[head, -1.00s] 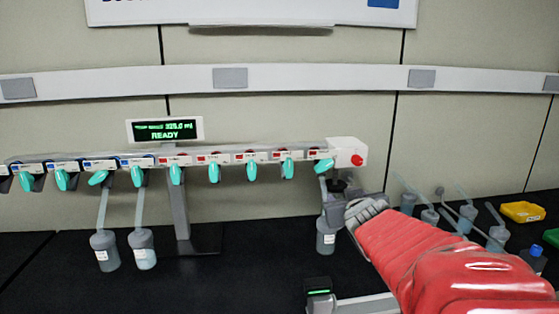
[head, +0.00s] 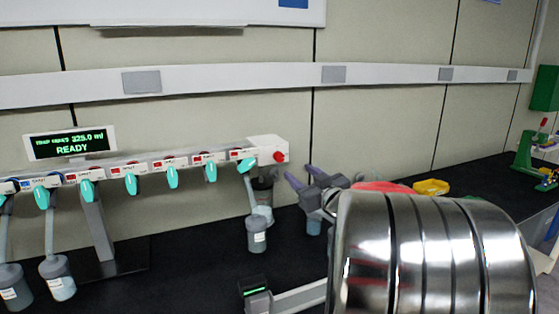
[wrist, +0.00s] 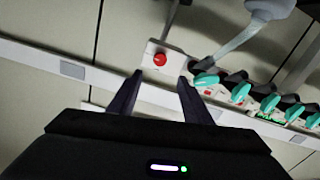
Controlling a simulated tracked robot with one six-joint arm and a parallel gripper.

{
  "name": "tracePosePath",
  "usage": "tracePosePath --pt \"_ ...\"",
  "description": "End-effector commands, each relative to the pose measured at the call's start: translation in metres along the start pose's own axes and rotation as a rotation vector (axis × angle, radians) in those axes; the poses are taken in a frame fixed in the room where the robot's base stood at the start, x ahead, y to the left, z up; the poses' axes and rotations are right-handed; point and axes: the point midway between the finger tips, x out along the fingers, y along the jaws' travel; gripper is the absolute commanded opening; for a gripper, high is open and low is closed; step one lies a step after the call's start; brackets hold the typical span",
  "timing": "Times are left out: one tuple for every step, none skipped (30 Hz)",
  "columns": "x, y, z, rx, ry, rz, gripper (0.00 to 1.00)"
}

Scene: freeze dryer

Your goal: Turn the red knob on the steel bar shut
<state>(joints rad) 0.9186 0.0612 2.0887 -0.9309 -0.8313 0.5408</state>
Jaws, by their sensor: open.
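The red knob (head: 279,157) sits on the white end block (head: 262,145) at the right end of the steel bar (head: 128,170). My gripper (head: 299,173) is open and empty, to the right of the knob and slightly lower in the head view. In the wrist view my gripper (wrist: 160,75) has its two dark fingers apart. The round red knob (wrist: 160,59) shows between and just beyond their tips, and I see no contact.
A flask (head: 257,235) hangs below the bar's right end. More flasks (head: 58,278) hang at the left. Teal valve handles (head: 172,178) line the bar, with a READY display (head: 70,143) above. A yellow tray (head: 431,187) lies on the black bench at right.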

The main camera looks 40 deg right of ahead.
Motion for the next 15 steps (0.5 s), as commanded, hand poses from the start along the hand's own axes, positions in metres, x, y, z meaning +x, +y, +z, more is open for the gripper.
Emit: tracePosePath --pt "0.002 0.0 0.0 0.0 0.0 0.0 0.45" --pt "0.003 0.0 0.0 0.0 0.0 -0.001 0.45" --pt "0.005 0.0 0.0 0.0 0.001 -0.001 0.45" --pt "0.007 0.0 0.0 0.0 0.001 -0.001 0.45" --pt "0.009 -0.001 0.0 0.0 0.001 -0.001 0.45" --pt "0.013 -0.001 0.0 0.0 0.0 -0.002 0.45" --pt "0.016 -0.001 0.0 0.0 0.0 -0.002 0.45" --pt "0.02 -0.001 0.0 -0.001 -0.001 -0.002 0.45" --pt "0.025 -0.001 0.0 -0.001 -0.001 -0.002 0.45" --pt "0.029 -0.001 0.001 -0.001 -0.001 -0.002 0.45" --pt "0.034 -0.001 0.0 0.0 0.0 -0.002 0.45" --pt "0.04 -0.001 0.0 0.0 0.0 -0.002 0.45" --pt "0.044 -0.001 0.0 0.0 0.0 -0.003 0.45" --pt "0.048 -0.001 0.0 -0.001 0.0 -0.002 0.45" --pt "0.054 -0.001 0.001 0.0 -0.002 -0.002 0.45"
